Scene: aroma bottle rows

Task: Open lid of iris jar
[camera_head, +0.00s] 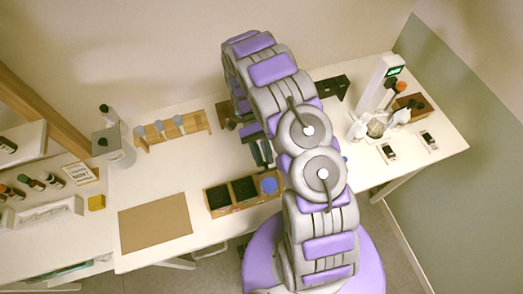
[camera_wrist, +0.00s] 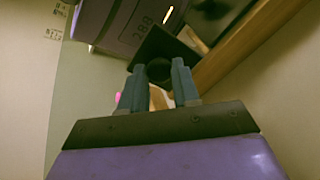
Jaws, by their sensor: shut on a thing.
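A wooden box (camera_head: 233,206) with three square jars stands at the front middle of the table. Two of its jars are topped with black squares (camera_head: 244,189). The right one shows a blue-violet round surface (camera_head: 269,184), with no black square over it. My gripper (camera_head: 262,153) is just behind this right jar, partly beside my arm. In the wrist view, its two blue-grey fingers (camera_wrist: 157,88) are shut on the round knob of a black square lid (camera_wrist: 150,45). The lid appears apart from the box. I cannot read any jar label.
A brown mat (camera_head: 155,222) lies at the front left. A wooden rack (camera_head: 173,130) with several pale-topped items stands behind. A white device with a green display (camera_head: 382,85) and glassware stand at the right. The table between rack and box is clear.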

